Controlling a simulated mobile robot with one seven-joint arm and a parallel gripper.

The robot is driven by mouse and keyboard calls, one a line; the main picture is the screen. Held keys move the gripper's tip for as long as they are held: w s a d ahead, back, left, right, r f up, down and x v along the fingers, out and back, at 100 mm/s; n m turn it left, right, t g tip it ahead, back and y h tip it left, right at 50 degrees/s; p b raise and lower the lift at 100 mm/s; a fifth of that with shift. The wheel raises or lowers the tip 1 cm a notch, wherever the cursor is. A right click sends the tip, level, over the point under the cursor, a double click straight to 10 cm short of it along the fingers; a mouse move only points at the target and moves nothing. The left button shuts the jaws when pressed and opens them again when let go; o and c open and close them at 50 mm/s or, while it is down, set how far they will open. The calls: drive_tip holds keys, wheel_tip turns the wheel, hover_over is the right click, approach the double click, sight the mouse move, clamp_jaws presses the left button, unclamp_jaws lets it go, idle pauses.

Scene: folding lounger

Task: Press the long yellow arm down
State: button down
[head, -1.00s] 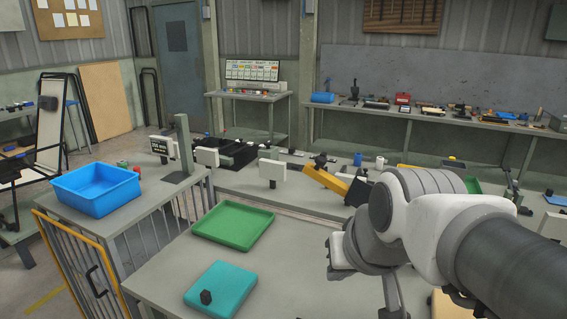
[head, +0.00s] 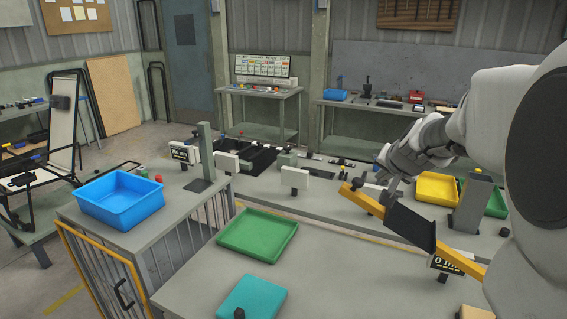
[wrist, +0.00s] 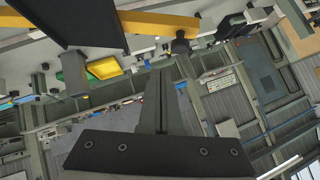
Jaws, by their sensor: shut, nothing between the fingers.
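The long yellow arm (head: 362,200) slants down from upper left to lower right in the head view. A black panel (head: 410,226) covers its middle. In the wrist view the yellow arm (wrist: 158,22) crosses the top, beside the large dark panel (wrist: 92,22), with a dark round knob (wrist: 180,46) near it. My gripper (head: 387,196) is shut and empty, pointing down at the yellow arm's upper part, close behind or over it. I cannot tell whether they touch. The wrist view also shows the gripper fingers (wrist: 168,82).
A yellow tray (head: 437,188) and a grey post (head: 469,207) stand right of the arm. A white sign (head: 295,178) stands to the left. A green tray (head: 257,236), teal block (head: 254,299) and blue bin (head: 120,197) are nearer.

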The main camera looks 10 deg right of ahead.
sight(366, 201)
drive_tip(key=w+f, duration=0.1)
drive_tip(key=f, duration=0.1)
drive_tip(key=w+f, duration=0.2)
drive_tip(key=w+f+b, duration=0.1)
drive_tip(key=f, duration=0.1)
drive_tip(key=shift+w+f, duration=0.3)
drive_tip(key=shift+w, duration=0.1)
drive_tip(key=shift+w+a+f, duration=0.1)
drive_tip(key=shift+a+f, duration=0.15)
drive_tip(key=shift+f, duration=0.1)
drive_tip(key=w+a+f+b, duration=0.2)
drive_tip(key=f+b, duration=0.3)
drive_tip(key=f, duration=0.7)
drive_tip(key=w+a+f+b, duration=0.2)
drive_tip(key=f+b, duration=0.4)
drive_tip(key=f, duration=0.7)
drive_tip(key=shift+a+f+n+g+h, duration=0.2)
drive_tip(key=shift+a+n+g+h, duration=0.15)
drive_tip(key=shift+a, duration=0.55)
drive_tip(key=shift+r, duration=0.1)
